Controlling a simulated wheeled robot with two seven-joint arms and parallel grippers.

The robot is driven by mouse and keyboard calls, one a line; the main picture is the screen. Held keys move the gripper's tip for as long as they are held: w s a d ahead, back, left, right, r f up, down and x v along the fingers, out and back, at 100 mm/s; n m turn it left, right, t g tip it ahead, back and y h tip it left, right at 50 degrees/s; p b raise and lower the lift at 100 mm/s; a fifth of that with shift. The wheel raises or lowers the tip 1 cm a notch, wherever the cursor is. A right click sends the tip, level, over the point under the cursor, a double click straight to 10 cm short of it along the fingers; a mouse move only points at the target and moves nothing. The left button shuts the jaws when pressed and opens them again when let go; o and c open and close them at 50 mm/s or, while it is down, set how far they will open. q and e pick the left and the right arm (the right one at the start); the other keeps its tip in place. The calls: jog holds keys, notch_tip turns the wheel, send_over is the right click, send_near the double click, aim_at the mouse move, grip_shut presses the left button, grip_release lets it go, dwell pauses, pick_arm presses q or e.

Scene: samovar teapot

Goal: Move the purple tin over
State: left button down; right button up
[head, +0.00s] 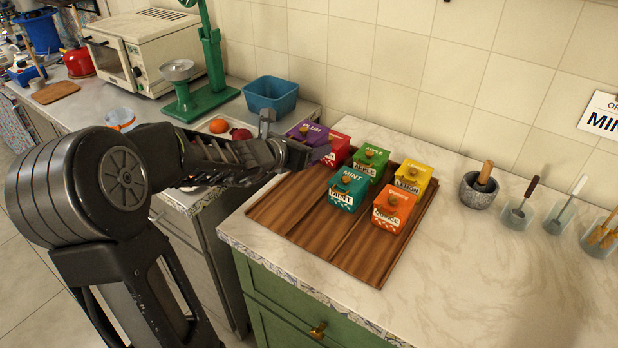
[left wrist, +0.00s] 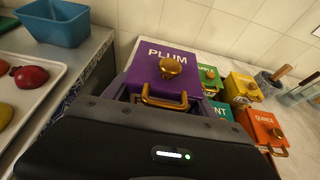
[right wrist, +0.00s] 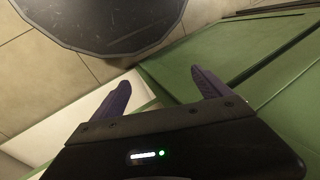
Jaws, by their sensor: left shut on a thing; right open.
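The purple tin (head: 305,131), labelled PLUM with a gold knob, is at the back left of the wooden tray (head: 350,248). My left gripper (head: 318,153) is at its front and shut on it; the left wrist view shows the purple tin (left wrist: 166,66) upright, with a gold handle right at the gripper. I cannot tell whether the tin touches the tray, as the arm hides its base. My right gripper (right wrist: 158,92) is open and empty, seen only in the right wrist view, near green cabinet fronts (right wrist: 215,50).
Red (head: 338,147), green (head: 370,163), teal (head: 348,189), yellow (head: 412,178) and orange (head: 393,210) tins stand on the tray, close beside the purple one. A blue bin (head: 271,96) is behind left. A mortar (head: 479,188) stands right. The counter's front right is clear.

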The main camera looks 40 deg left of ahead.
pick_arm(q)
jog(key=b, duration=0.1)
send_over(308, 181)
notch_tip(308, 181, down, 5)
jog(key=shift+d+r, duration=0.1)
jog(key=shift+r, duration=0.05)
jog(key=shift+f+b, duration=0.35)
jog(key=shift+f, duration=1.55)
